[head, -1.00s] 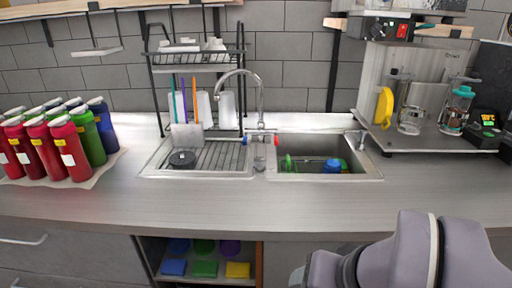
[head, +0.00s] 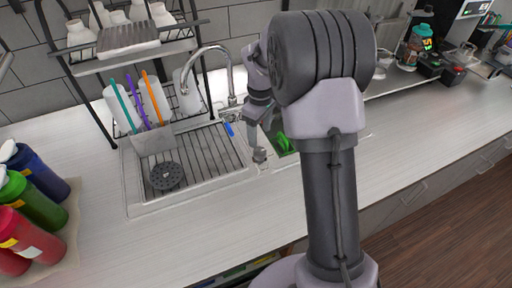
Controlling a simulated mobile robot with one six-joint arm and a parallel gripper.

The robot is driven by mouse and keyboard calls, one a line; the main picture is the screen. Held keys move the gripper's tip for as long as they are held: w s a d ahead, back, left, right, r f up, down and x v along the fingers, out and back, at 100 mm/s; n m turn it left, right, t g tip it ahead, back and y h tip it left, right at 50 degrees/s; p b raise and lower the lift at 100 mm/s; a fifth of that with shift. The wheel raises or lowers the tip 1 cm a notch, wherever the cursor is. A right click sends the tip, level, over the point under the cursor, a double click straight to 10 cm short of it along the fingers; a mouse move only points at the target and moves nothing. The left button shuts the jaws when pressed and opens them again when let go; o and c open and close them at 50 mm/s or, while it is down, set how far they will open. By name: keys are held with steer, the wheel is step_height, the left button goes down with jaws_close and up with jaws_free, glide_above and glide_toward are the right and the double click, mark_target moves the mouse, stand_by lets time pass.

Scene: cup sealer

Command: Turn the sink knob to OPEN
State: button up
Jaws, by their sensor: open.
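The sink faucet (head: 217,52) is a curved chrome spout standing behind the sink. Its blue knob (head: 229,129) shows at the base, just left of my gripper. The red knob is hidden behind my arm. My gripper (head: 262,116) reaches down at the faucet base, right of the blue knob. It is open, but its fingertips are small and partly hidden, and I cannot tell whether they touch a knob. The sink basin (head: 279,137) is mostly covered by my arm, with a green item inside.
A ribbed drainboard (head: 205,160) with a black round strainer (head: 166,176) lies left of the basin. A dish rack (head: 140,62) stands behind it. Colored bottles (head: 33,203) stand at the left. A small metal piece (head: 259,154) sits in front of the faucet.

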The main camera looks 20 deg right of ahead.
mark_target(259, 151)
step_height(259, 151, down, 8)
steer(key=shift+r+b, duration=0.1)
steer(key=shift+b, duration=0.7)
jaws_close()
steer(key=shift+r, duration=0.1)
